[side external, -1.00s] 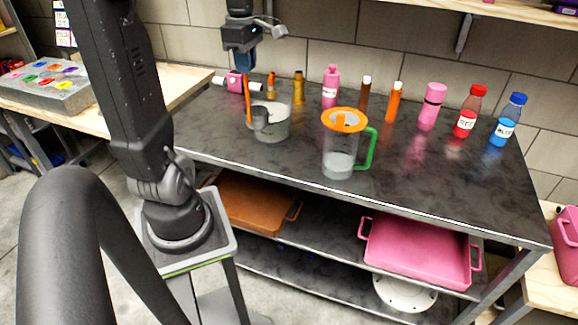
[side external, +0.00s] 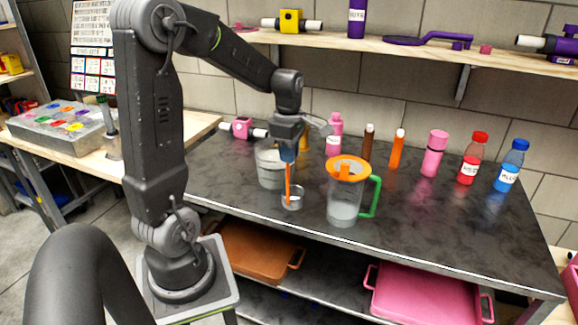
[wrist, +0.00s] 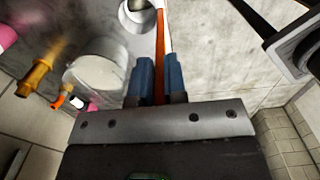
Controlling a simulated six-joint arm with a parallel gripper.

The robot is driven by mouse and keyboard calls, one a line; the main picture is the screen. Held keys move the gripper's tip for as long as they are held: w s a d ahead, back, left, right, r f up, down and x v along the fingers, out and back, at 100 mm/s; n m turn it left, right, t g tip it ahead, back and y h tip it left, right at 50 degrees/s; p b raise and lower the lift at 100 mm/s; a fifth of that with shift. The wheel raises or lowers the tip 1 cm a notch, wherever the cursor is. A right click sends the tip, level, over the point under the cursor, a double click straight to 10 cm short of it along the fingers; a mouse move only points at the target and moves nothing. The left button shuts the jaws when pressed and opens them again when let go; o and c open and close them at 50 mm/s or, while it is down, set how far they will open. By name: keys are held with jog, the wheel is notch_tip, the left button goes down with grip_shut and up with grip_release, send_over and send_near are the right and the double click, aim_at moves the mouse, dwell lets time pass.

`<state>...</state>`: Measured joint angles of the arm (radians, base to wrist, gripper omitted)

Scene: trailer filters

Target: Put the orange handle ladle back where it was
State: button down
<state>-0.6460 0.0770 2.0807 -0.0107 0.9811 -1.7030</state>
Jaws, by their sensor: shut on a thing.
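My gripper (side external: 287,157) is shut on the upper part of the ladle's orange handle (side external: 288,182) and points down. The ladle hangs upright, with its small metal cup (side external: 292,201) low over the dark table, in front of the clear pot (side external: 268,165) and left of the pitcher. I cannot tell whether the cup touches the table. In the wrist view the blue fingers (wrist: 158,78) pinch the orange handle (wrist: 161,40), and the ladle's cup (wrist: 137,14) shows at the top. The pot (wrist: 97,75) is beside it.
A clear pitcher (side external: 345,205) with an orange lid and green handle stands close right of the ladle. Several bottles and tubes, including a red-capped bottle (side external: 472,160), line the table's back. The right front of the dark table (side external: 440,230) is clear.

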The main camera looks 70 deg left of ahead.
jog(key=shift+f, duration=2.1)
jog(key=c, duration=1.2)
grip_release()
jog(key=shift+o, duration=0.2)
